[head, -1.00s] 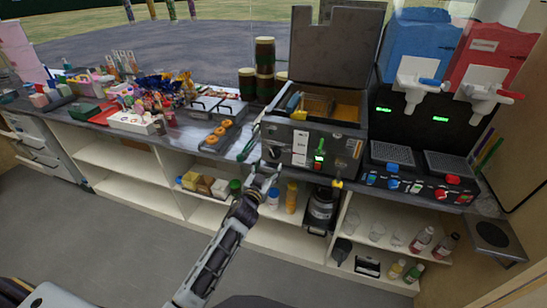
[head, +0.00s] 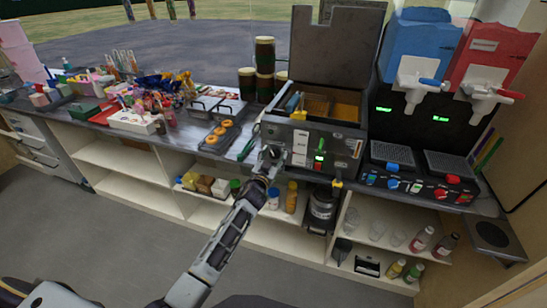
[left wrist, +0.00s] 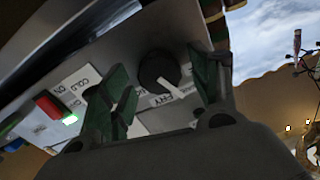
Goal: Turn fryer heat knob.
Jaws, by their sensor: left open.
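The fryer (head: 325,147) stands on the counter with its lid raised. My left gripper (head: 270,154) is at the left part of the fryer's front and hides the knob in the head view. In the left wrist view my left gripper (left wrist: 165,85) is open, with one finger on each side of the knob. Whether the fingers touch it I cannot tell. My right gripper is not in view.
A red switch with a green light (left wrist: 58,108) is on the same panel, also showing in the head view (head: 319,163). A tray with orange rings (head: 217,135) lies left of the fryer. Drink dispensers (head: 413,60) stand right. Shelves with bottles are below.

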